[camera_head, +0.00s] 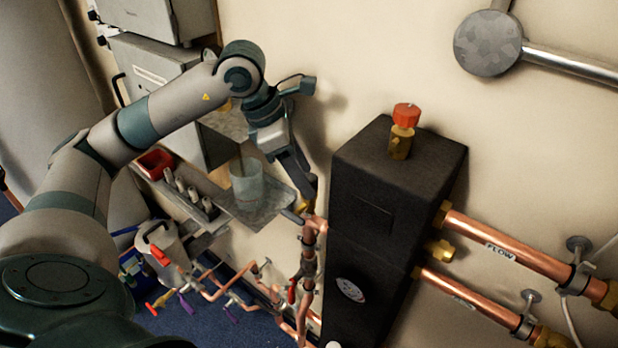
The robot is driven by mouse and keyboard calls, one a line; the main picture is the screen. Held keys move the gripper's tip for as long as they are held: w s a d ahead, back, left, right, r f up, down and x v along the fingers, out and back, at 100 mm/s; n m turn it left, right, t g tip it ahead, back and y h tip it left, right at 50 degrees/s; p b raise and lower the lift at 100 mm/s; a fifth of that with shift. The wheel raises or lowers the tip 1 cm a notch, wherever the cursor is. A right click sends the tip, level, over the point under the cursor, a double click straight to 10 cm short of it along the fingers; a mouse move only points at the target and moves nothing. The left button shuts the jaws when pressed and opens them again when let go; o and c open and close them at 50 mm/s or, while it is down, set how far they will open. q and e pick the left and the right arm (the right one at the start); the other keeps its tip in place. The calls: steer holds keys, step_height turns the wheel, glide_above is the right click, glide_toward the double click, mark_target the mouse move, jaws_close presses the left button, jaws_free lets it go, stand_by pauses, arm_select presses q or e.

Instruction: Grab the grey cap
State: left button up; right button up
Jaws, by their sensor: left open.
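My left gripper (301,184) hangs down from its wrist, just left of the black manifold box (375,220), and is open. Its fingers are dark and partly overlap each other in this view. A small grey piece (291,215) shows just below and left of the fingertips, by the shelf's front corner. It may be the grey cap, but it is too small to tell. A brass fitting lies close under the fingertips on the copper pipework (315,223). I cannot tell whether the fingers touch anything. My right gripper is not in view.
A shelf (262,217) holds a translucent container (247,186), small pale bottles and a red tray (155,163). A brass valve with a red knob (406,115) tops the box. Copper pipes (510,250) run right.

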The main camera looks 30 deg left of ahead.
arm_select(q)
steer(key=shift+f, duration=0.2)
steer(key=c, duration=0.7)
steer(key=shift+c, duration=1.3)
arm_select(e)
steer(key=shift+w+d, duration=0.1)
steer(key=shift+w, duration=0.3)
arm_select(q)
steer(key=shift+r, duration=0.2)
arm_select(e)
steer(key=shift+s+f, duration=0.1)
